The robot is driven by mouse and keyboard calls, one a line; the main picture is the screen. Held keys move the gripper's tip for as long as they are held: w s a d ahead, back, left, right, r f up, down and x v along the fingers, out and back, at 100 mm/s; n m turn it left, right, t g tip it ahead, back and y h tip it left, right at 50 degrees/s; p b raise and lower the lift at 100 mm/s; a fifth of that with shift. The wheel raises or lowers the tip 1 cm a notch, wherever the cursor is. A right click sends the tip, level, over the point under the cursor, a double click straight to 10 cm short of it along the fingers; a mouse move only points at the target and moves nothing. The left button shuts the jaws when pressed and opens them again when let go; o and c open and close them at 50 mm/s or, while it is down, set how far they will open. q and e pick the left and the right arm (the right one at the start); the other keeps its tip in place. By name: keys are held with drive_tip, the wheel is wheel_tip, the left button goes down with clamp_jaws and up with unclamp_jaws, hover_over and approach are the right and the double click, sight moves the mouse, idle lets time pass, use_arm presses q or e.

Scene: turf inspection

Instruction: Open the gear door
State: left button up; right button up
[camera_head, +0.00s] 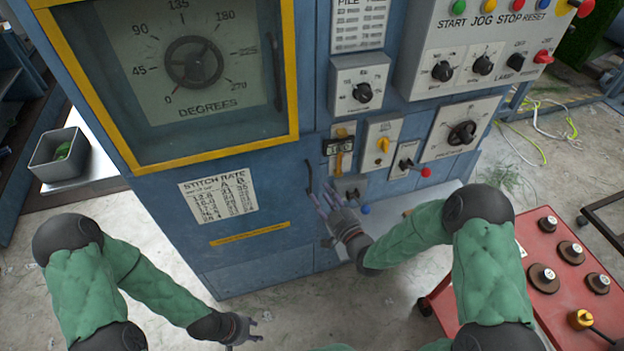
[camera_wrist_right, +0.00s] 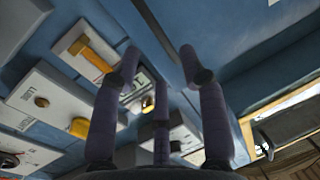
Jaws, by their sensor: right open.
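A blue lower door panel (camera_head: 272,168) on the machine carries a white stitch rate chart (camera_head: 218,197) and a yellow strip. It looks shut. A dark upright handle (camera_head: 308,178) sits at its right edge. My right gripper (camera_head: 328,207) is open and empty, just right of and below this handle, its fingers pointing toward the panel. In the right wrist view, its spread fingers (camera_wrist_right: 160,65) face the blue panel, and a dark bar (camera_wrist_right: 157,27) shows beyond them. I cannot tell whether they touch it. My left gripper (camera_head: 254,328) is open and empty, low in front of the machine.
A yellow-framed window (camera_head: 185,80) with a dial is above the panel. Switches and knobs (camera_head: 383,146) crowd the area right of the handle. A red cart (camera_head: 560,300) with dark round parts stands at lower right. A grey bin (camera_head: 60,160) sits at left.

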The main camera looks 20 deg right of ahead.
drive_tip(key=b+x, duration=0.1)
drive_tip(key=x, duration=0.6)
drive_tip(key=shift+w, duration=0.3)
clamp_jaws()
